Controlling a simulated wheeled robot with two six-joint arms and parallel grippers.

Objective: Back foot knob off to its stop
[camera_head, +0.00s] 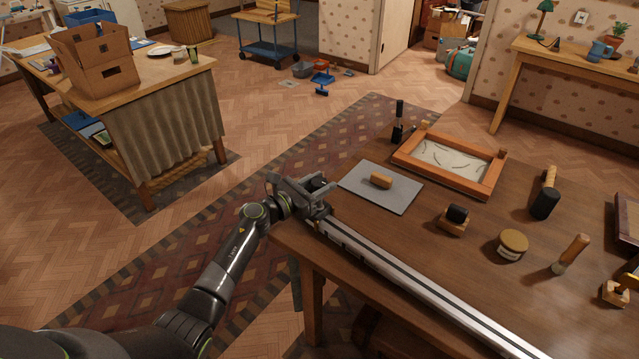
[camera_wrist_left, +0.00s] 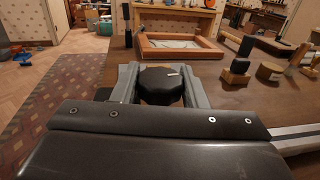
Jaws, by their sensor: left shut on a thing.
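A round black knob (camera_wrist_left: 161,86) with a short white mark on its top sits between the two grey fingers of my left gripper (camera_wrist_left: 161,90) in the left wrist view. The fingers are shut on its sides. Light wood shows just beyond the knob. In the head view my left gripper (camera_head: 318,188) is at the table's near left corner, at the far end of a long silver and black rail (camera_head: 420,285). The gripper hides the knob there. The mark points to the right in the wrist view. My right gripper is out of view.
On the table (camera_head: 400,234), a grey mat (camera_head: 402,199) bears a wooden block (camera_head: 381,181) close to my gripper. A wood-framed tray (camera_head: 478,187) lies behind it. Open floor lies left.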

